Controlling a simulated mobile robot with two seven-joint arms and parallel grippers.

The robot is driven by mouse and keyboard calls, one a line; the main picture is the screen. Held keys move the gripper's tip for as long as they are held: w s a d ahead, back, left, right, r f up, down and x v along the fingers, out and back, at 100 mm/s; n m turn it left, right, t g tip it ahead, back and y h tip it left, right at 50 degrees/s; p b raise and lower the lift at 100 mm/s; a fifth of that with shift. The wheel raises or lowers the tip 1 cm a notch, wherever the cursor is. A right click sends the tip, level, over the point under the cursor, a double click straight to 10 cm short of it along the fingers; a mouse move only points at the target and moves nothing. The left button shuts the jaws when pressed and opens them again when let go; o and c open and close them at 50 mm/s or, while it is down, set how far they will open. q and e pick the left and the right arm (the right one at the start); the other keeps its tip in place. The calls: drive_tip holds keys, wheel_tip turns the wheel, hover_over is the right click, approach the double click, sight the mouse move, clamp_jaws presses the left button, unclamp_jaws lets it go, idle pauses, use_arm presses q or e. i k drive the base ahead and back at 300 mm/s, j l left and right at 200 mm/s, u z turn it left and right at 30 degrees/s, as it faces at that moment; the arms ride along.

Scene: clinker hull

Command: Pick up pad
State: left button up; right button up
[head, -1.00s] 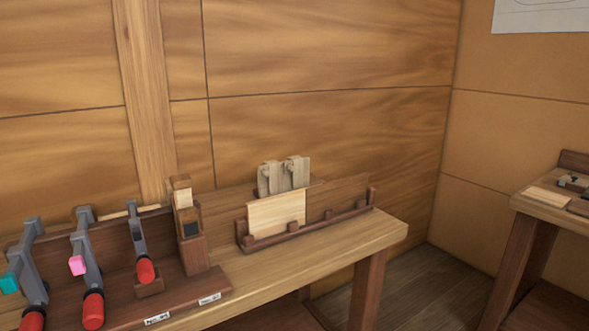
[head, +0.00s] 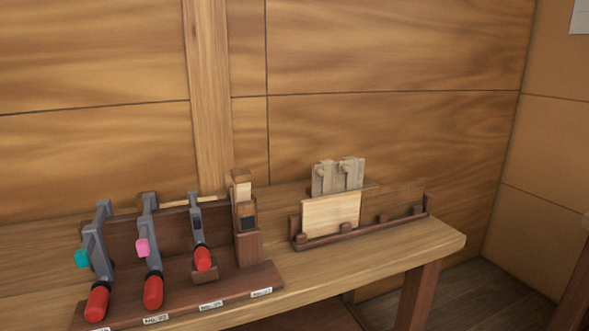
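A pale, flat rectangular wooden piece (head: 331,215), which may be the pad, stands upright in a low dark wooden rack (head: 364,231) on the bench. Two greyish wooden pieces with knobs (head: 338,176) stand behind it, their lower parts hidden. I cannot tell for certain which of these is the pad. Neither of my grippers is in view.
Several grey clamps with red handles (head: 153,291) stand in a dark labelled holder (head: 184,308) on the bench (head: 420,244). A wooden block tool (head: 244,208) stands at its right end. The bench ends right of the rack, with floor beyond.

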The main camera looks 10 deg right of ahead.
sight(348, 175)
drive_tip(key=l+u, duration=0.2)
drive_tip(key=u, duration=0.15)
drive_tip(key=l+u, duration=0.2)
drive_tip(key=u, duration=0.15)
drive_tip(key=l+u, duration=0.35)
drive_tip(key=k+l+u, duration=0.1)
drive_tip(key=l+u, duration=0.15)
drive_tip(key=k+l+u, duration=0.1)
drive_tip(key=l+u, duration=0.15)
drive_tip(key=l, duration=0.25)
drive_tip(key=k+l+u, duration=0.1)
drive_tip(key=l, duration=0.3)
drive_tip(key=k+l+u, duration=0.1)
drive_tip(key=k+l, duration=0.2)
drive_tip(key=l, duration=0.1)
